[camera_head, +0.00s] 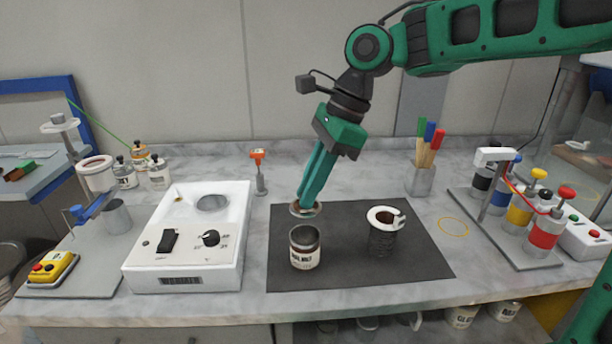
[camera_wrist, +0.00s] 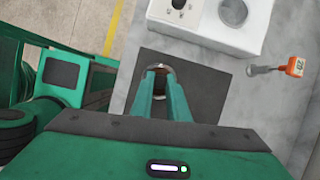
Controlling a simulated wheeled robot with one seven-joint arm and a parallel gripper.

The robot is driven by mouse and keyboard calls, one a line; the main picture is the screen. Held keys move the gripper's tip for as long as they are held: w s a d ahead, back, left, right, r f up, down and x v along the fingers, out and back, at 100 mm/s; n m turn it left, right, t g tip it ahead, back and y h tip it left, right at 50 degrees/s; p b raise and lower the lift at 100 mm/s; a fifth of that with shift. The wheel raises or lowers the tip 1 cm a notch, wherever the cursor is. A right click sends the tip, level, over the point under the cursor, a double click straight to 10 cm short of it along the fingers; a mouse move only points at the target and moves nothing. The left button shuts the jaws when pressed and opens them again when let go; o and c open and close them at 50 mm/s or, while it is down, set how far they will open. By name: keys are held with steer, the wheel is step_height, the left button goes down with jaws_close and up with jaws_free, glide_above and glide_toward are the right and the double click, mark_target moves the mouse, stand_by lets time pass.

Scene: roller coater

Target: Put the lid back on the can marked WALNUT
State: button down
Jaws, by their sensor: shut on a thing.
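The can (camera_head: 305,258) with a pale label that seems to read WALNUT stands upright and open on the dark mat (camera_head: 340,278). My gripper (camera_head: 308,203) points down and is shut on a round metallic lid (camera_head: 296,210). The lid is held above and apart from the can, near its far side as the head view shows it. In the wrist view the fingertips (camera_wrist: 160,76) and the lid's rim (camera_wrist: 158,67) show over the mat. My fingers hide part of the lid there.
A dark ribbed container (camera_head: 382,240) with a pale ring on top stands to the can's right on the mat. A white device (camera_head: 190,250) with a knob is on the left. An orange-topped tool (camera_head: 259,172) stands behind.

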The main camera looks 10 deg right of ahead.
mark_target(314, 205)
steer(key=shift+w+f, duration=0.1)
steer(key=shift+f, duration=3.1)
steer(key=shift+f, duration=0.1)
stand_by(0.4)
steer(key=c, duration=1.6)
jaws_free()
steer(key=shift+c, duration=0.2)
steer(key=shift+o, duration=0.6)
steer(key=o, duration=0.4)
steer(key=shift+c, duration=0.2)
